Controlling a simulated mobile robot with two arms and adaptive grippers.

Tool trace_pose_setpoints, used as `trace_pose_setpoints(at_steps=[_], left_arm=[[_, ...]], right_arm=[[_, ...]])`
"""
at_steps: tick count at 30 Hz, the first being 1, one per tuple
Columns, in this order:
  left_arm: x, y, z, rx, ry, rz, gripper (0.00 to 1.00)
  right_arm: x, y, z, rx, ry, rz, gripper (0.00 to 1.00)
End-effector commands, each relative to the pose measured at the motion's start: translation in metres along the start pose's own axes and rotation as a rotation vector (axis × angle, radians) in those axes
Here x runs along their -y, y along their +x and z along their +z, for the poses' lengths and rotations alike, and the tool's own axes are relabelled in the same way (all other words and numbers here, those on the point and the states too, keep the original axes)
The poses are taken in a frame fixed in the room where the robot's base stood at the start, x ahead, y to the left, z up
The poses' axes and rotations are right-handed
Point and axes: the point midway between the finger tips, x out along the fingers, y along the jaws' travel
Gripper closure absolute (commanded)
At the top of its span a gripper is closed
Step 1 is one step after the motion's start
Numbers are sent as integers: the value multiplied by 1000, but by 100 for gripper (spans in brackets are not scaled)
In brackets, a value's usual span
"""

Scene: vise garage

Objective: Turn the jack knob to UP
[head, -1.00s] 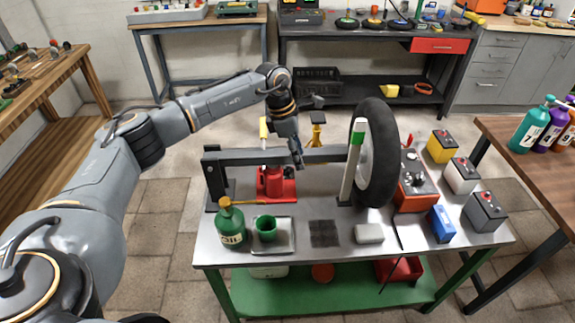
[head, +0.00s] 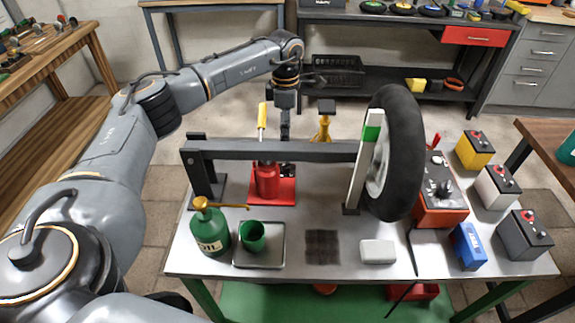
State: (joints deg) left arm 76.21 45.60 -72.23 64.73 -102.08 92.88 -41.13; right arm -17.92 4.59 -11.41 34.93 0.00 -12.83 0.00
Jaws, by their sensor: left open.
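The red jack (head: 268,182) stands on a red base on the metal workbench, under a dark horizontal beam (head: 300,151). A yellow-tipped handle (head: 262,115) rises behind the beam. A small dark part (head: 287,169) shows beside the jack, below the beam; I cannot tell whether it is the knob or my fingertips. Any UP marking is too small to read. My left gripper (head: 285,133) points down just behind the beam, right of the handle. It is open, and its lower end is partly hidden by the beam. My right gripper is not in view.
A wheel (head: 395,155) and a green-topped white post (head: 361,165) stand right of the jack. A green oil can (head: 211,228) and green cup (head: 252,237) are in front. An orange control box (head: 440,200) and several batteries fill the right side.

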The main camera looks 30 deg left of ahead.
Motion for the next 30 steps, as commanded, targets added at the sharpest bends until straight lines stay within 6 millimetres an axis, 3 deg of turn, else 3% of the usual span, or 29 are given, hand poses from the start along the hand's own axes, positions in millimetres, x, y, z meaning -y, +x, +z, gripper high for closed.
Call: trace_pose_setpoints(at_steps=[7, 18, 24, 30], left_arm=[[1, 39, 0, -4, 0, -6, 52], [2, 112, 0, -2, -1, -4, 52], [1, 131, 0, 0, 0, -2, 52], [1, 134, 0, 0, 0, -1, 52]], right_arm=[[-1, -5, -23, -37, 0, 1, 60], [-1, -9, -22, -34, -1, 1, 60], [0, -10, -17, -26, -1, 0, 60], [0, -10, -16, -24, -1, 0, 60]])
